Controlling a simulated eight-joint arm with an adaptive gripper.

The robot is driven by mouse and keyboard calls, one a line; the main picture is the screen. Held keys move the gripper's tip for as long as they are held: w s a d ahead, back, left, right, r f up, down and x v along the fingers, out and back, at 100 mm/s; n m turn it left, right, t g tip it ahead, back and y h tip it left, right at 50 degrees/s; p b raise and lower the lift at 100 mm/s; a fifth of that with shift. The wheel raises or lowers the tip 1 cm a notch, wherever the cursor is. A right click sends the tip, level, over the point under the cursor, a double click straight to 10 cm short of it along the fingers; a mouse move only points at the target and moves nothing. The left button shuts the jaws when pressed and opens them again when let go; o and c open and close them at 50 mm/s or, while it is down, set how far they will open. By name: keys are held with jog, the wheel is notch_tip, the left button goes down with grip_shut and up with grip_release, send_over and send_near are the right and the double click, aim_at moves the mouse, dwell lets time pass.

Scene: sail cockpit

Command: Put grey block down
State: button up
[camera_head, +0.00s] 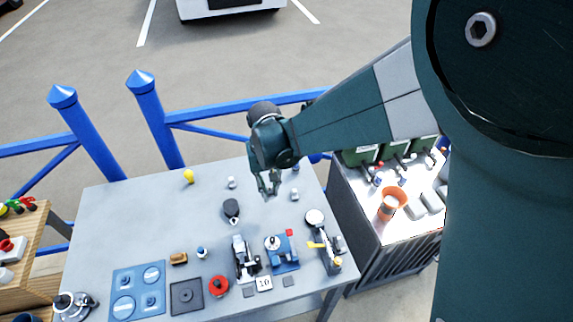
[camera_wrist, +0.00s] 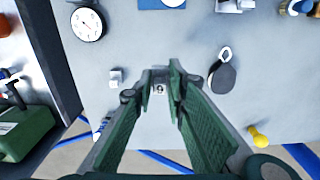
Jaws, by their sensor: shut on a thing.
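My gripper (camera_head: 269,190) is over the back right part of the grey table (camera_head: 130,215), fingers pointing down. In the wrist view my gripper (camera_wrist: 161,80) is shut on a small grey block (camera_wrist: 160,89), which shows between the fingertips. The fingers hide most of the block, and I cannot make it out in the head view. I cannot tell whether it touches the tabletop.
A small pale block (camera_head: 294,195) stands right of my gripper. A dark oval item with a ring (camera_head: 231,209) lies to the left, and a yellow bulb (camera_head: 188,176) farther left. A round dial (camera_head: 315,216) and clamped devices (camera_head: 283,252) stand nearer the front. Bare tabletop surrounds the fingertips.

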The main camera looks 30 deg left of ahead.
jog(key=w+a, duration=0.2)
jog(key=a, duration=0.6)
jog(key=w+a, duration=0.3)
jog(key=a, duration=0.4)
send_over(220, 169)
jog(key=shift+r, duration=0.15)
jog(key=shift+f, duration=3.15)
jog(key=shift+f, duration=0.1)
jog(key=shift+f, duration=1.75)
jog(key=shift+f, duration=0.15)
